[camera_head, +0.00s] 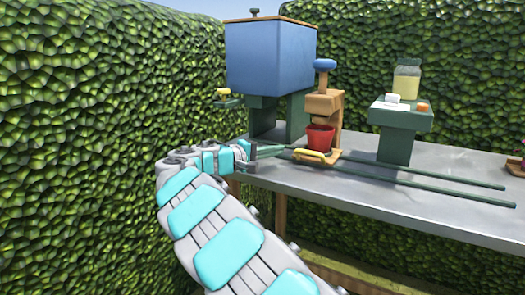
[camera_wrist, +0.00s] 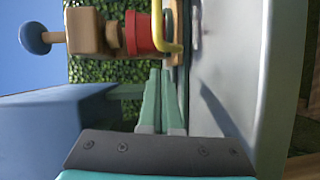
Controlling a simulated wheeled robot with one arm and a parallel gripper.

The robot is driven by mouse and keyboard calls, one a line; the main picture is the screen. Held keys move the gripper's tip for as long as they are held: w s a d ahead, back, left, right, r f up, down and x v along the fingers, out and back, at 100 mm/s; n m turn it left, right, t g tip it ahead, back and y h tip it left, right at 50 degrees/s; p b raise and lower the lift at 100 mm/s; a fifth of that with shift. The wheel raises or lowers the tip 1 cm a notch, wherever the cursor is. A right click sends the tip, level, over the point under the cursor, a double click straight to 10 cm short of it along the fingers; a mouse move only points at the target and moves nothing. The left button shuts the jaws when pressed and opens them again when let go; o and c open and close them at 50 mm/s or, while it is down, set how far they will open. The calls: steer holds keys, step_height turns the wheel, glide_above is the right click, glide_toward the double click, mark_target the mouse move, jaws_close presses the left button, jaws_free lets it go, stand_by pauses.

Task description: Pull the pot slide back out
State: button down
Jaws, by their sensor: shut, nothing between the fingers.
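The pot slide (camera_head: 336,160) is a small wooden board with a yellow handle (camera_head: 308,155) at its front, on the green rails (camera_head: 425,177). A red pot (camera_head: 320,138) stands on it, under or close to a wooden press (camera_head: 325,104) with a blue knob. My gripper (camera_head: 283,150) is left of the handle in the head view. The wrist view is turned sideways; there my gripper (camera_wrist: 162,75) has its green fingers together and empty, pointing toward the yellow handle (camera_wrist: 170,47) and the red pot (camera_wrist: 137,31). A gap to the handle seems to show.
A blue bin (camera_head: 270,58) on a green stand is behind my gripper, with a small yellow knob (camera_head: 223,92) at its left. A green stand (camera_head: 400,117) holds a jar (camera_head: 406,80) and small blocks. The metal table (camera_head: 440,210) is clear at the front right.

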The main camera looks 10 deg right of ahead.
steer(key=shift+s+d, duration=0.15)
steer(key=shift+d, duration=0.4)
steer(key=shift+s+d, duration=0.15)
steer(key=shift+d, duration=0.35)
steer(key=shift+f, duration=0.1)
steer(key=shift+s+d, duration=0.1)
steer(key=shift+d, duration=0.1)
